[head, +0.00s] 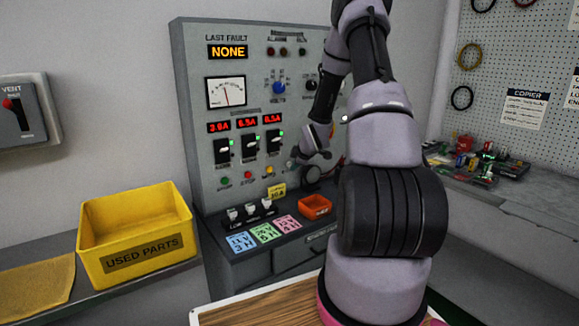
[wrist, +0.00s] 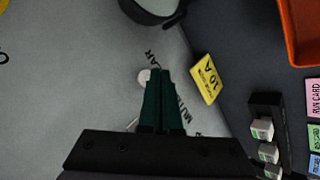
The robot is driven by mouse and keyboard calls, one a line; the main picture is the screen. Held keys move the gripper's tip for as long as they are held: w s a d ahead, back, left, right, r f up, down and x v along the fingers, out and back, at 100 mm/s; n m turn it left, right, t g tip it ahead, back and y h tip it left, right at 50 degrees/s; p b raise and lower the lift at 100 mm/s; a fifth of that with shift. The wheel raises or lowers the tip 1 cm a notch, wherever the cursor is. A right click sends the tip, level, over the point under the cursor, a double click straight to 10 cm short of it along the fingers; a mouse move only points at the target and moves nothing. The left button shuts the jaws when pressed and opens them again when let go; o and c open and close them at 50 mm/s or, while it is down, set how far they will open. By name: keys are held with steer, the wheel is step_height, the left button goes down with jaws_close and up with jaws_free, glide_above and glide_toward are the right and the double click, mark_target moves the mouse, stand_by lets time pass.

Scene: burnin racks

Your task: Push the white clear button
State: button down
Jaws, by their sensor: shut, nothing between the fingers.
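The white clear button (wrist: 144,76) shows in the wrist view as a small pale round shape on the grey panel, just left of my fingertips and partly covered by them. Part of a label ending in "AR" is printed beside it. My gripper (wrist: 166,72) is shut and empty, its dark green fingers together and pointing at the panel close by the button. I cannot tell whether they touch it. In the head view my gripper (head: 297,163) is at the lower right of the control panel (head: 200,120), and the white button cannot be made out there.
Green (head: 225,182), red (head: 248,176) and yellow (head: 270,171) buttons sit left of my gripper. A yellow 10 A card (wrist: 207,79) stands close to my fingers. Below are an orange tray (head: 315,206), white rockers and coloured cards. A yellow bin (head: 135,235) is at left.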

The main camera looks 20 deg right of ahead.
steer(key=shift+s+d, duration=0.25)
steer(key=shift+s, duration=1)
steer(key=shift+s+d, duration=0.25)
steer(key=shift+s, duration=1)
steer(key=s+a+r+m, duration=0.2)
steer(key=s+r+m, duration=0.1)
steer(key=r, duration=0.4)
steer(key=s+a+r+m+g+h, duration=0.1)
steer(key=s+a+r+m, duration=0.15)
steer(key=r, duration=0.55)
steer(key=s+a+r+m, duration=0.3)
steer(key=s+r, duration=0.1)
steer(key=r, duration=0.3)
steer(key=s+a+r+m+y, duration=0.1)
steer(key=s+a+r+m, duration=0.1)
steer(key=s, duration=0.5)
steer(key=s+a+r+m+y, duration=0.1)
steer(key=s+a+r+m, duration=0.2)
steer(key=s+a+r, duration=0.2)
steer(key=s+a+r+m+g+y, duration=0.1)
steer(key=s+a+r+m, duration=0.2)
steer(key=s, duration=0.7)
steer(key=shift+s+a+r, duration=0.3)
steer(key=shift+a+r, duration=0.2)
steer(key=shift+a, duration=0.3)
